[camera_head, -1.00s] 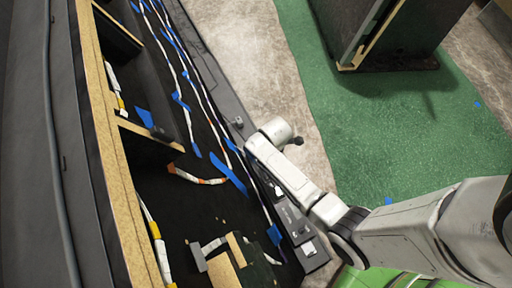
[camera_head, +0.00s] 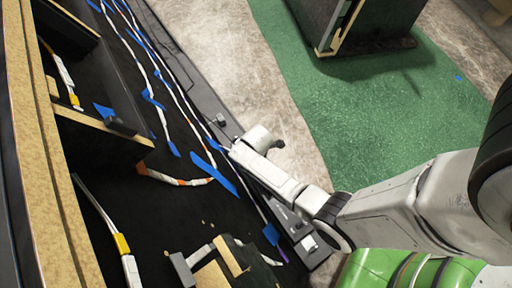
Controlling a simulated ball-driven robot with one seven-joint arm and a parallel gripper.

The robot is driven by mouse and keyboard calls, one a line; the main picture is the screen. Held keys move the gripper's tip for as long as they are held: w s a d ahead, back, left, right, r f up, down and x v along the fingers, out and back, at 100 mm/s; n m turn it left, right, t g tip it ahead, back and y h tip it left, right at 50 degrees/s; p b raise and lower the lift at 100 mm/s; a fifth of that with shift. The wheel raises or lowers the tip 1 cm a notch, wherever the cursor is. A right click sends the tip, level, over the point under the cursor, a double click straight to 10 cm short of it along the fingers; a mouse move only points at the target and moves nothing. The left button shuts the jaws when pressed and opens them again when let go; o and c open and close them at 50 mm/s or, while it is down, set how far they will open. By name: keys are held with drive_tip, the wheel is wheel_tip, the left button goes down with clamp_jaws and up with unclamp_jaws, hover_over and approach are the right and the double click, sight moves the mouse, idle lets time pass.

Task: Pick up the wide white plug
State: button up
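A wide, pale grey-white plug head (camera_head: 183,268) on a short white cable lies on the black console floor at the lower middle, beside a wooden block. It may be the wide white plug. A slimmer white connector (camera_head: 131,270) with a yellow band lies at the lower left, on a white cable. My arm reaches in from the right, and its end (camera_head: 258,140) is over the console's right edge, above and to the right of both plugs and apart from them. A small dark part sticks out there. The fingers cannot be made out, and nothing held is visible.
The black console (camera_head: 225,205) holds several white cables with blue tape. A wooden frame edge (camera_head: 45,180) runs along its left, with a dark wooden-edged divider (camera_head: 105,130). A dark rail with small fittings borders its right side. Green flooring (camera_head: 375,115) and a dark cabinet (camera_head: 372,25) lie beyond.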

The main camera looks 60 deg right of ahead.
drive_tip(key=shift+f, duration=0.4)
drive_tip(key=shift+c, duration=0.3)
drive_tip(key=c, duration=1.1)
